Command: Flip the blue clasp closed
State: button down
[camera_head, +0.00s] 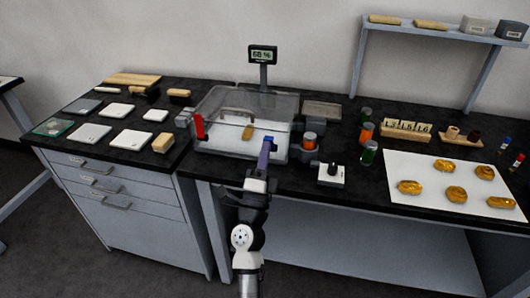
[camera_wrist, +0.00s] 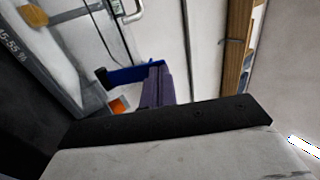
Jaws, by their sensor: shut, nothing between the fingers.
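The blue clasp (camera_head: 269,141) is at the front right of a clear-lidded box (camera_head: 225,149). My gripper (camera_head: 264,154) is shut and empty, with its purple fingers right at the clasp and hiding part of it. In the wrist view the blue clasp (camera_wrist: 138,74) lies across beside the purple fingertips (camera_wrist: 156,72). They look close to touching, but I cannot tell if they touch. I cannot tell the clasp's exact angle. A red clasp (camera_head: 199,126) stands upright at the box's front left. A gold piece (camera_head: 248,132) lies inside the box.
A white dial block (camera_head: 331,174) sits at the front edge. A display (camera_head: 263,55) stands behind. White tiles (camera_head: 89,134) lie left; a white sheet (camera_head: 436,166) with gold pieces lies right.

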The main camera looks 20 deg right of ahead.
aim_at(267, 138)
jog(key=shift+w+r+p, duration=0.1)
jog(key=shift+r+p, duration=0.15)
jog(key=shift+p, duration=0.05)
jog(key=shift+r+p+x, duration=0.2)
jog(key=shift+p+x, duration=1.1)
jog(key=shift+x, duration=0.4)
jog(key=shift+s+f, duration=0.1)
jog(key=shift+s, duration=0.1)
